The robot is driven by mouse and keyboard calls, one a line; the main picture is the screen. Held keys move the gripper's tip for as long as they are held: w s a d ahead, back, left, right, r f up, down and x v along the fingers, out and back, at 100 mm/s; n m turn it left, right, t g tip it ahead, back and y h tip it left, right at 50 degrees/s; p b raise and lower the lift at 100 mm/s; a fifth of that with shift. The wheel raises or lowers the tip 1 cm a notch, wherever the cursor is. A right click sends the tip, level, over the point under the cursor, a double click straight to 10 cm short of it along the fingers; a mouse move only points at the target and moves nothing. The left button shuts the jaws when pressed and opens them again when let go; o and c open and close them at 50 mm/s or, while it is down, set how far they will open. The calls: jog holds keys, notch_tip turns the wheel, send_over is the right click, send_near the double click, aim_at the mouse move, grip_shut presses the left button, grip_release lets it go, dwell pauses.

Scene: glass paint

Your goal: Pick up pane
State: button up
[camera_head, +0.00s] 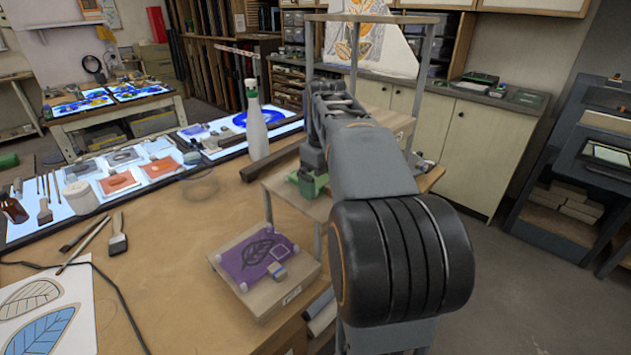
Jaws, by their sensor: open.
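The purple pane (245,252) has a dark leaf painted on it. It lies flat on a pale wooden board (262,303) near the table's right edge, with pale round pads at its corners. My grey arm reaches away from the camera on the right. My gripper (312,160) is at its far end, small and dark, beyond and above the pane and clear of it. It is open; its fingers are mostly hidden and show little detail.
A shelf frame (269,208) with a green item (308,183) rises to the right. Brushes (118,236) and a leaf drawing (45,318) lie at left.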

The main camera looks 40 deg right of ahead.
aim_at(324, 184)
jog(key=c, duration=0.7)
jog(key=shift+o, duration=0.2)
notch_tip(324, 184, up, 13)
jog(key=p, duration=0.5)
dwell(0.5)
